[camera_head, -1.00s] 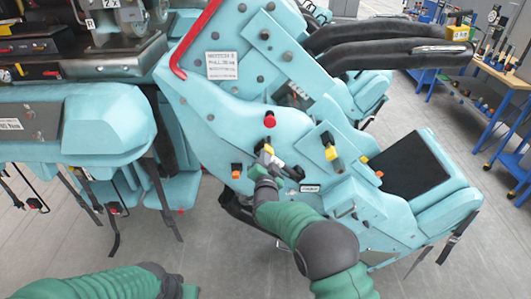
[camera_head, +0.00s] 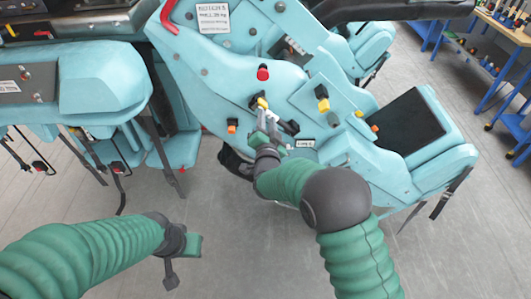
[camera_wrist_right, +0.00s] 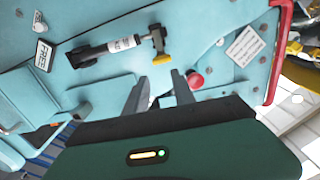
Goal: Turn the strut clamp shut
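The strut (camera_wrist_right: 115,46) is a black and grey cylinder with a white label, fixed along the turquoise panel. A yellow tab (camera_wrist_right: 163,58), which looks like its clamp, sticks out at one end; it also shows in the head view (camera_head: 262,103). My right gripper (camera_wrist_right: 161,76) is open and empty, with its two fingertips just short of the yellow tab and one towards each side of it. In the head view, my right gripper (camera_head: 266,128) covers part of the strut. My left gripper (camera_head: 184,252) hangs low over the floor, away from the panel; its fingers are unclear.
A red knob (camera_head: 263,73) stands close to the yellow tab. An orange button (camera_head: 231,126), another yellow-tipped part (camera_head: 322,98) and a small white label plate (camera_wrist_right: 44,55) are nearby. A red bar (camera_head: 168,17) edges the panel. Grey floor is open below.

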